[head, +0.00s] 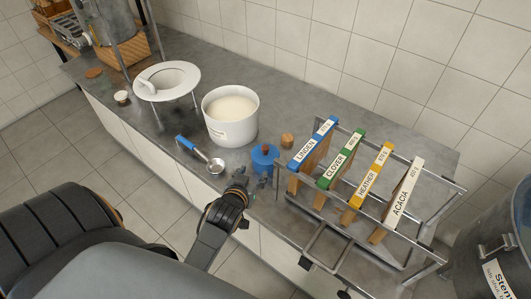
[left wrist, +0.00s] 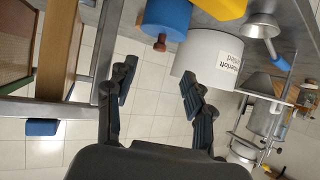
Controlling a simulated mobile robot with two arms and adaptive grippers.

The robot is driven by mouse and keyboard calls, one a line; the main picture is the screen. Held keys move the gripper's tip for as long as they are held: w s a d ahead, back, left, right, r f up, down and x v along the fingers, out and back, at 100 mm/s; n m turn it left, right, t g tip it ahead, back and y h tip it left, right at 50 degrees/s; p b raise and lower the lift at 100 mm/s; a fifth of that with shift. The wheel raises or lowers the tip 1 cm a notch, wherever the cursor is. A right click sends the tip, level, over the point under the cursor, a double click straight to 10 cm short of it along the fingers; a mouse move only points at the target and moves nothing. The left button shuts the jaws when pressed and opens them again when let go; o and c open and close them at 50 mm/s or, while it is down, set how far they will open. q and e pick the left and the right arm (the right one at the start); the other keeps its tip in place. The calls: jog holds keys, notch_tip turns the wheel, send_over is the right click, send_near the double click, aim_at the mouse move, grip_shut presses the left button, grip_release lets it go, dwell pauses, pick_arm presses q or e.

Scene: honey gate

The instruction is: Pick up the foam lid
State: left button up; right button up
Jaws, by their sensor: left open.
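A blue round piece with a brown knob on top (head: 264,158), which looks like the foam lid, sits on the grey counter right of the white bucket. It also shows in the left wrist view as a blue cylinder (left wrist: 167,18), knob towards the fingers. My left gripper (head: 240,178) is just left of and in front of it in the head view. Its two fingers (left wrist: 161,95) are spread and empty, and appear apart from the knob. What lies under the blue piece is hidden. My right gripper is not in view.
The white bucket (head: 217,134) stands close behind, with a blue-handled ladle (head: 216,165) beside it. A small cork-coloured piece (head: 287,140) is near. To the right, a metal rack (head: 331,238) holds several labelled frames. A white funnel on legs (head: 152,94) stands at left.

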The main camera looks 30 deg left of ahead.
pick_arm(q)
jog(key=w+a+t, duration=0.1)
jog(key=w, duration=0.1)
send_near(265, 149)
jog(key=x, duration=0.5)
jog(key=w, duration=0.1)
jog(key=w+f, duration=0.1)
jog(key=w+a, duration=0.1)
jog(key=shift+w+f+y+p, duration=0.2)
jog(key=shift+f+y+p, duration=0.1)
jog(key=shift+p, duration=0.1)
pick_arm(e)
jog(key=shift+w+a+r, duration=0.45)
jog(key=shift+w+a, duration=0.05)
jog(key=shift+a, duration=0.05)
pick_arm(q)
jog(key=c, duration=0.9)
jog(key=shift+c, duration=1)
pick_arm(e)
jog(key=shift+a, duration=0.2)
